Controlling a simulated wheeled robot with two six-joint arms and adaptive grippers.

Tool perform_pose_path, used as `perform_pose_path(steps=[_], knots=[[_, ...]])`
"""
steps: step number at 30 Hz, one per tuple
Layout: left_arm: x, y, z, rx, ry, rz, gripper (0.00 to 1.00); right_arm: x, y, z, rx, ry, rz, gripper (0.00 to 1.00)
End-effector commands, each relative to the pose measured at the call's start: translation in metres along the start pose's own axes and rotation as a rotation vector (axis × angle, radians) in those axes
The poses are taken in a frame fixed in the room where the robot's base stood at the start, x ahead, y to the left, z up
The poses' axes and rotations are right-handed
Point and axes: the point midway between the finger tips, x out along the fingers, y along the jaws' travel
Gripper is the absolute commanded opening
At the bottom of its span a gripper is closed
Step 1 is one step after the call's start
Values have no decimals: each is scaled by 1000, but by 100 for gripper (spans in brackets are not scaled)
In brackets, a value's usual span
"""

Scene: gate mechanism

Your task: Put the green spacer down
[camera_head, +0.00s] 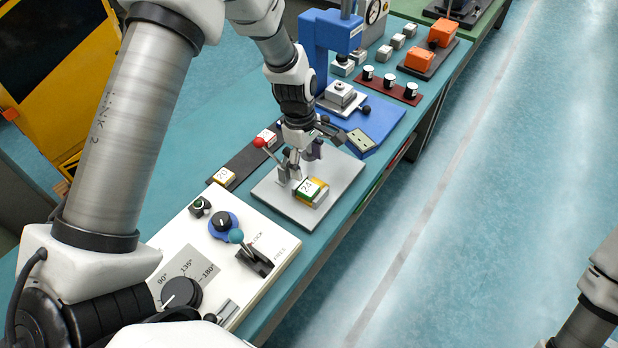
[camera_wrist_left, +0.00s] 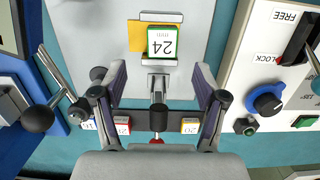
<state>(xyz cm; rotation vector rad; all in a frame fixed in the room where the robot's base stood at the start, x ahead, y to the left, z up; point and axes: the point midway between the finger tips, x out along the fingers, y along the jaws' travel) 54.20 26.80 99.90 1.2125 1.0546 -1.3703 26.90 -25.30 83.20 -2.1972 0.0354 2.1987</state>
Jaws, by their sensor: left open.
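The green spacer (camera_head: 310,188) is a small block with a white top label reading 24 mm. It sits on the grey plate (camera_head: 285,207), against a yellow piece (camera_head: 322,196). In the left wrist view the green spacer (camera_wrist_left: 163,42) lies between two grey metal parts, with the yellow piece (camera_wrist_left: 137,36) beside it. My left gripper (camera_head: 304,160) is over the plate, close to the spacer. In the left wrist view its fingers (camera_wrist_left: 158,78) are spread wide, with the spacer beyond the tips and nothing held. My right gripper is out of view.
A dark rack (camera_head: 243,160) holds other labelled spacers, including a yellow one (camera_head: 224,178). A red-knobbed lever (camera_head: 259,143) stands by the plate. A white control panel (camera_head: 190,232) with knobs and a lever is nearer me. A blue press (camera_head: 335,35) stands behind.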

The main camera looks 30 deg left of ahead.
Motion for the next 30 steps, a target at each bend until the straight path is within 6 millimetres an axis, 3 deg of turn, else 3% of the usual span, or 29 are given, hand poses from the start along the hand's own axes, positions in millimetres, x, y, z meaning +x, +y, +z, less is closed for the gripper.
perform_pose_path(steps=[4, 9, 30], knots=[[-34, 1, 0, 1, 1, 5, 72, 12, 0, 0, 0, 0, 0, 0], [-57, 0, 0, 0, 1, 1, 72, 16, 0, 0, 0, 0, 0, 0], [-60, 0, 0, 0, 0, -1, 72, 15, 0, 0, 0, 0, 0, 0]])
